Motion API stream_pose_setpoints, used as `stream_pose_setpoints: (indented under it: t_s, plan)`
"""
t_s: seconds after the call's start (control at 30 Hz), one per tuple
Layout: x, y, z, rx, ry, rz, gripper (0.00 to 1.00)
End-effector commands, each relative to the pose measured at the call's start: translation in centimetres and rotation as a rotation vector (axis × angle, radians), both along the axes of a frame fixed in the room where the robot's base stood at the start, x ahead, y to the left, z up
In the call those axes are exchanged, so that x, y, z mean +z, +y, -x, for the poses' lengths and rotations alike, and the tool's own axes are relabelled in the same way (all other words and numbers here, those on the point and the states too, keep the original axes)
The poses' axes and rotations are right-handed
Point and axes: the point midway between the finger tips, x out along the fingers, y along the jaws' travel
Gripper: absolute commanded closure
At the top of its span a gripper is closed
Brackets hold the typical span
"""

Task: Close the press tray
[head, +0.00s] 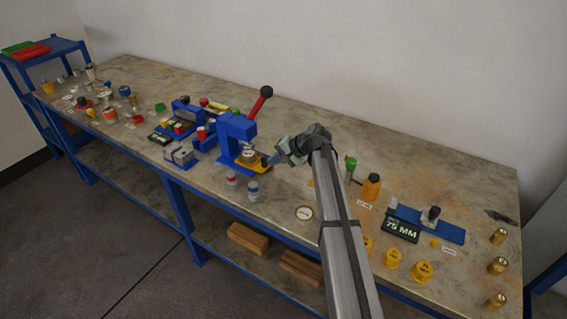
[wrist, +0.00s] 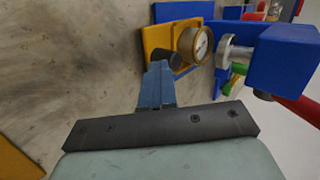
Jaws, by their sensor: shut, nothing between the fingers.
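A round brass-rimmed piece with a white dial face (wrist: 194,44) sits on the tray, beside the ram. My gripper (wrist: 158,68) is shut and empty, its fingertips close to the knob; I cannot tell whether they touch. The tray (head: 255,167) is partly hidden in the head view.
Small red-and-white and blue-and-white containers (head: 252,188) stand in front of the press. A round dial (head: 304,213) lies near the front edge. Blue fixtures crowd the press's left.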

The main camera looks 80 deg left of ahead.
Motion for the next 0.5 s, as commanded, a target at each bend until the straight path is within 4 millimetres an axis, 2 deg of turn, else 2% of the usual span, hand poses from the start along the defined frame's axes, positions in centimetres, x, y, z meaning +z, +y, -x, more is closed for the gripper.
stream_pose_setpoints:
  t_s: [0.03,0.33,0.5]
  plan:
    - [0.03,0.46,0.47,0.000,0.005,-0.005,1.00]
    - [0.07,0.62,0.67,0.000,0.009,-0.008,1.00]
    - [0.10,-0.10,-0.24,-0.001,0.008,-0.008,1.00]
